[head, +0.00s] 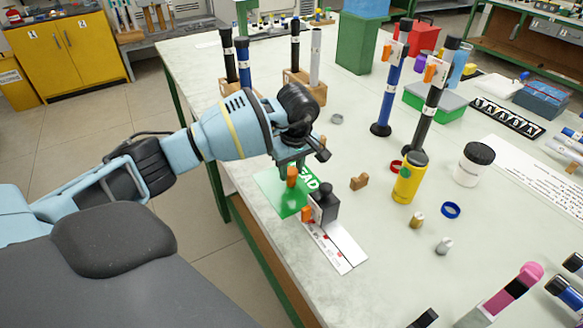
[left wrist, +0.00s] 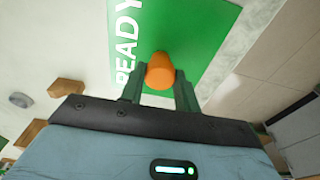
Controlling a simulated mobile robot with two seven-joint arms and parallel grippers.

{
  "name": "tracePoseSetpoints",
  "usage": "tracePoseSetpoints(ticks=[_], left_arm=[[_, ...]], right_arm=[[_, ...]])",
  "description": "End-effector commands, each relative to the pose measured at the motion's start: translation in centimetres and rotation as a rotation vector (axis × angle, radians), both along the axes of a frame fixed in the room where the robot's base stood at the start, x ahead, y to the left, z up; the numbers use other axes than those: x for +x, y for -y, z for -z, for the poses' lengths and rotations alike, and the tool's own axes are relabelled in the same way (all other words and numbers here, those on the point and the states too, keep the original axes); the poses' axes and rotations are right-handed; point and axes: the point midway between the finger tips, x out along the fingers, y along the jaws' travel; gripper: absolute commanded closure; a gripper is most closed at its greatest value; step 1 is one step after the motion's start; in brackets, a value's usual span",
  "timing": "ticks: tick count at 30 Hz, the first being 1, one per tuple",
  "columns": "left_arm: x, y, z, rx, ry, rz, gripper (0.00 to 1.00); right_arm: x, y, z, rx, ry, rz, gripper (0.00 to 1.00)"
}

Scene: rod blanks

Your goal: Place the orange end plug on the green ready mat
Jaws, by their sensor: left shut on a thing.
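The orange end plug (head: 291,177) is held between the fingertips of my left gripper (head: 290,168). In the left wrist view the plug (left wrist: 160,71) sits between the two dark green fingers (left wrist: 160,85), which are shut on it. The green ready mat (head: 267,181) lies beneath on the table near its left edge; in the left wrist view the mat (left wrist: 190,30) with its white READY lettering is behind the plug. The gripper hides part of the mat in the head view. I cannot tell whether the plug touches the mat. My right gripper is not in view.
A black block-like object (head: 325,205) with an orange part stands close beside the mat, by a white printed card (head: 338,250). A small wooden block (head: 359,182) and a yellow canister (head: 409,180) are to the right. Tall rods stand in wooden holders behind.

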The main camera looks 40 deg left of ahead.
Motion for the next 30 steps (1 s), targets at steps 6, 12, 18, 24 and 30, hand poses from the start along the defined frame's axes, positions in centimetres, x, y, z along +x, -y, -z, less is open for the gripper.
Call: tracePoseSetpoints(ticks=[6,12,18,24,30], left_arm=[[0.0,0.0,0.3,0.0,-0.001,0.0,0.55],[0.0,0.0,0.3,0.0,-0.001,0.0,0.47],[0.0,0.0,0.0,0.0,0.0,0.0,0.47],[0.0,0.3,-2.4,-0.001,0.004,0.0,0.47],[-0.2,0.7,-6.5,0.001,0.005,-0.001,0.47]], right_arm=[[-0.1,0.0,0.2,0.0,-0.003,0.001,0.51],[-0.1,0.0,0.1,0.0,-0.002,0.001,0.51],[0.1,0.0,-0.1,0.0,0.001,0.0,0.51],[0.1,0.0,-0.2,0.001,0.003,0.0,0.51],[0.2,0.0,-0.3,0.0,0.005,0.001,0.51]])
